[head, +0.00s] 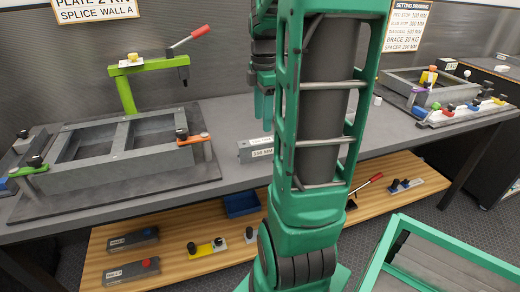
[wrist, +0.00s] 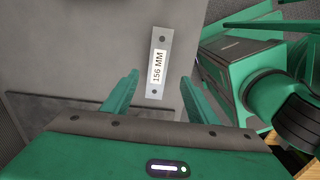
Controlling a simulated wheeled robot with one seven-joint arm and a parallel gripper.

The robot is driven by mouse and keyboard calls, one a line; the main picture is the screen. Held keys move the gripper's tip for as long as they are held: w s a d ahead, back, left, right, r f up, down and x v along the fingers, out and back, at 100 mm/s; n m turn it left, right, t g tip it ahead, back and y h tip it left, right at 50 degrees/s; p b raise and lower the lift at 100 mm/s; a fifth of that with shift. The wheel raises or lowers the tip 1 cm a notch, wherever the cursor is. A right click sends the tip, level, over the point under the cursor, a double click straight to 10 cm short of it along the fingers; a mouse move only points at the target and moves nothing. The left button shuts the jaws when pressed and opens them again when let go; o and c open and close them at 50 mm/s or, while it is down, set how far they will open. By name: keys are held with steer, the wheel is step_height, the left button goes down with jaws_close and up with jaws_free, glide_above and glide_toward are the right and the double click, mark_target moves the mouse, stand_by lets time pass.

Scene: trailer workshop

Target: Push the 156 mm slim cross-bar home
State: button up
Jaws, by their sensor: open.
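The slim cross-bar (wrist: 160,42) is a light grey bar with a hole near each end and a white "156 MM" label. In the wrist view it lies on the bench, with its near end between my fingertips in the picture. My gripper (wrist: 160,76) is open and empty, and I cannot tell its height above the bar. In the head view a grey labelled block (head: 247,155) on the bench appears to be this bar, partly hidden by my arm. My finger tips (head: 263,108) show above it. A grey frame (head: 110,177) with two openings and a divider lies at left.
A lime-green clamp (head: 127,92) with a red handle stands behind the frame. Orange (head: 192,140) and green (head: 28,171) clamps sit at its corners. A second fixture (head: 420,88) stands at right. A lower wooden shelf holds a blue bin (head: 241,205) and several parts.

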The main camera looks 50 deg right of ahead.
mark_target(262, 141)
steer(key=f, duration=1)
steer(key=shift+w+f, duration=0.1)
steer(key=shift+w, duration=0.1)
steer(key=shift+c, duration=0.3)
steer(key=c, duration=1.1)
steer(key=shift+c, duration=0.2)
